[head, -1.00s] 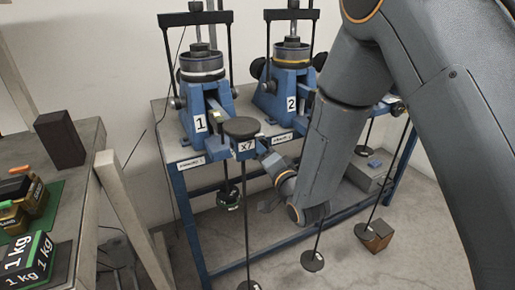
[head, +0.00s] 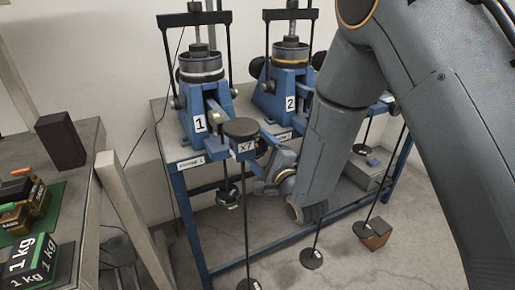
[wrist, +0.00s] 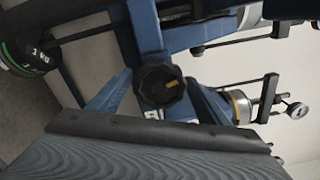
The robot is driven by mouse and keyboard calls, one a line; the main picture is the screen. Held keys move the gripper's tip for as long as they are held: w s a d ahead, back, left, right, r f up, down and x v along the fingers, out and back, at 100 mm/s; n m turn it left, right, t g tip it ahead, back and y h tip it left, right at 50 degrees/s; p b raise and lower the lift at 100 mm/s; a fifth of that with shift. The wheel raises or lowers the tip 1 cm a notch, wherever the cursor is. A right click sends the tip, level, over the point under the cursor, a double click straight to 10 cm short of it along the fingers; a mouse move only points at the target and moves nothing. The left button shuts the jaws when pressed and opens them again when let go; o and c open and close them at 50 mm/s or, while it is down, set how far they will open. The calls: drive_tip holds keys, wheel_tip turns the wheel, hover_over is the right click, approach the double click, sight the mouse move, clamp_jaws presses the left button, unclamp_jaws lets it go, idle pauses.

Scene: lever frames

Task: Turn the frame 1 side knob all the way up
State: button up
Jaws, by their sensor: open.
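Frame 1 (head: 199,123) is a blue press with a white-ringed drum, at the left of the table in the head view. My gripper (head: 262,174) is just right of and below its x7 lever end.
Frame 2 (head: 291,102), with a yellow-ringed drum, stands to the right. The x7 lever end (head: 242,128) and a hanging weight (head: 228,194) are close to my gripper. A bench (head: 62,188) with 1 kg weights is at left.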

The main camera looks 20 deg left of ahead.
drive_tip(key=shift+p+v, duration=0.5)
drive_tip(key=shift+v, duration=2.6)
